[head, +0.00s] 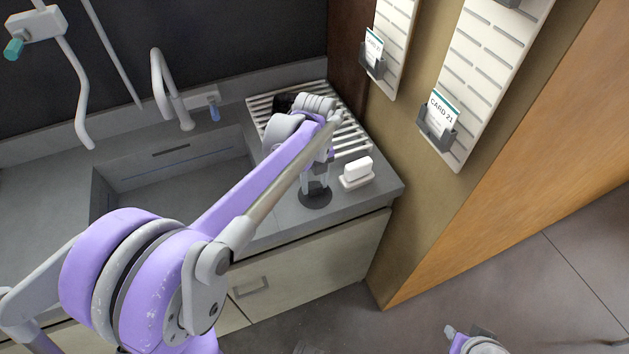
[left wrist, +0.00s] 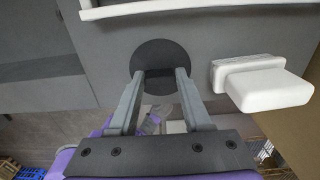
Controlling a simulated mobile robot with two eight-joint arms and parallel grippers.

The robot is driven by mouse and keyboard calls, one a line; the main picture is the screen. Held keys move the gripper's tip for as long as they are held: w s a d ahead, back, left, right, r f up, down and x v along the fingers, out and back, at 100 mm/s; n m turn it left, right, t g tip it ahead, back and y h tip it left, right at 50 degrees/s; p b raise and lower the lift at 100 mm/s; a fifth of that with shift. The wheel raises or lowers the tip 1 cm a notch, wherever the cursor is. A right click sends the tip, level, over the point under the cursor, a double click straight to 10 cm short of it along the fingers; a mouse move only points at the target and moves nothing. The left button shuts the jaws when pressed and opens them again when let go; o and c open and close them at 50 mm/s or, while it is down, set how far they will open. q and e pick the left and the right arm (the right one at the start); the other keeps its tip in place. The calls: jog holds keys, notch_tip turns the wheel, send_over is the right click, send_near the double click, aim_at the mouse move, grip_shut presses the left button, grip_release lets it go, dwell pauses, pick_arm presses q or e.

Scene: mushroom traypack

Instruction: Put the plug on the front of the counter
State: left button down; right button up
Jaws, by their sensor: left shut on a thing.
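The plug (head: 316,200) is a dark round disc at the front part of the grey counter (head: 352,205), right of the sink. In the left wrist view the plug (left wrist: 160,55) shows as a dark circle beyond my fingertips. My left gripper (head: 316,186) points down over it and is shut on it. The grip point on the plug is mostly hidden between the fingers (left wrist: 160,75). The disc looks flat and at counter level; I cannot tell whether it touches the counter. My right gripper is not clearly in view.
A white block on a white dish (head: 357,173) stands just right of the plug. A slatted drainer (head: 352,138) lies behind, partly covered by my arm. The sink basin (head: 180,178) and tap (head: 165,80) are to the left. Card racks (head: 490,70) hang on the right wall.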

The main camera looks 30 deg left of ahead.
pick_arm(q)
jog(key=shift+c, duration=1.7)
grip_release()
jog(key=shift+r, duration=0.1)
jog(key=shift+r, duration=0.3)
notch_tip(320, 180, up, 11)
jog(key=p, duration=0.1)
jog(key=s+d+f+n+t, duration=0.2)
jog(key=s+f+n, duration=0.4)
jog(key=s+n, duration=0.3)
jog(key=s+d+f+n+t, duration=0.3)
jog(key=s+f+n, duration=0.3)
jog(key=n, duration=1.1)
jog(key=s+d, duration=0.1)
jog(key=s, duration=0.2)
jog(key=shift+s+f, duration=0.15)
jog(key=shift+f, duration=0.25)
